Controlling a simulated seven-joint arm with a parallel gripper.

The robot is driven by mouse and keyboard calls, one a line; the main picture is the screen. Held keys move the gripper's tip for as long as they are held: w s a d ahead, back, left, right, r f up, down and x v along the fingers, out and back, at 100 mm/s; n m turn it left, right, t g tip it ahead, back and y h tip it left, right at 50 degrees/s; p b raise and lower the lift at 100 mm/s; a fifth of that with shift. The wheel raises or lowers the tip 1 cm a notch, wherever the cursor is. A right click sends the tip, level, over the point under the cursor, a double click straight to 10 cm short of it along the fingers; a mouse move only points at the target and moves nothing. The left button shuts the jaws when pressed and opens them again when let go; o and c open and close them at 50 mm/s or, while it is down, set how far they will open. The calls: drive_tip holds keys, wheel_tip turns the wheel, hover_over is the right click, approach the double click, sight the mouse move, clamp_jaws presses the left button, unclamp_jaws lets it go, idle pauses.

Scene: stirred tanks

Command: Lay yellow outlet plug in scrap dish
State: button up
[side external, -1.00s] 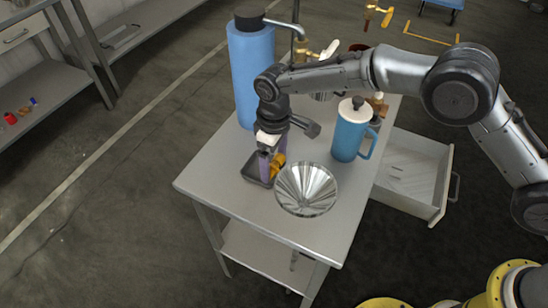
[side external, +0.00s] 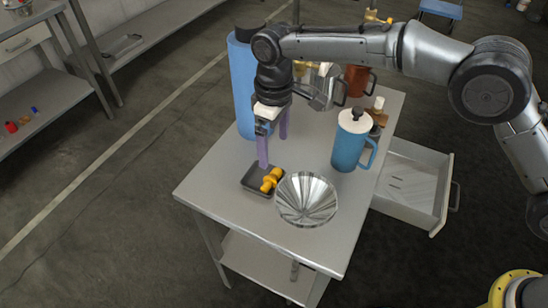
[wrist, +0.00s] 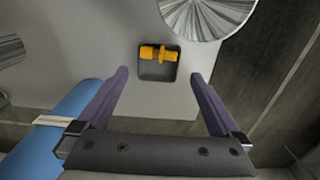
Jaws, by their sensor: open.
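The yellow outlet plug (side external: 271,179) lies in the dark square scrap dish (side external: 251,186), toward the side near the metal bowl. In the wrist view the plug (wrist: 158,53) lies across the dish (wrist: 157,71) near its upper edge, and its ends seem to reach close to the side walls. My gripper (side external: 273,150) is above and behind the dish with its purple fingers apart and nothing between them. In the wrist view the open fingers (wrist: 160,85) stand either side of the dish, clear of the plug.
A shiny metal bowl (side external: 307,199) stands right beside the dish. A blue lidded jug (side external: 350,142) and a tall blue cylinder (side external: 243,88) stand farther back on the table (side external: 222,170). An orange mug (side external: 357,79) is at the back. A drawer (side external: 412,185) hangs open at the right.

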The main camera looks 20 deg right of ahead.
drive_tip(key=shift+r, duration=1.55)
drive_tip(key=s+d+r+m+t, duration=0.1)
drive_tip(key=s+d+r, duration=0.2)
drive_tip(key=d+r, duration=0.3)
drive_tip(key=s+d+r+m+t+y, duration=0.1)
drive_tip(key=s+d+r+m, duration=0.2)
drive_tip(key=d, duration=0.6)
drive_tip(key=s+d+r+t, duration=0.1)
drive_tip(key=s+d+r, duration=0.2)
drive_tip(key=d+r, duration=0.35)
drive_tip(key=s+d+f+m+t, duration=0.1)
drive_tip(key=s+d+f+m, duration=0.1)
drive_tip(key=s+d, duration=0.4)
drive_tip(key=s+d+f+m+t+h, duration=0.1)
drive_tip(key=s+d+f+m, duration=0.2)
drive_tip(key=s+d, duration=0.4)
drive_tip(key=s, duration=0.8)
drive_tip(key=shift+s+d+f+t, duration=0.25)
drive_tip(key=shift+s+f+t, duration=0.05)
drive_tip(key=shift+s+f, duration=0.1)
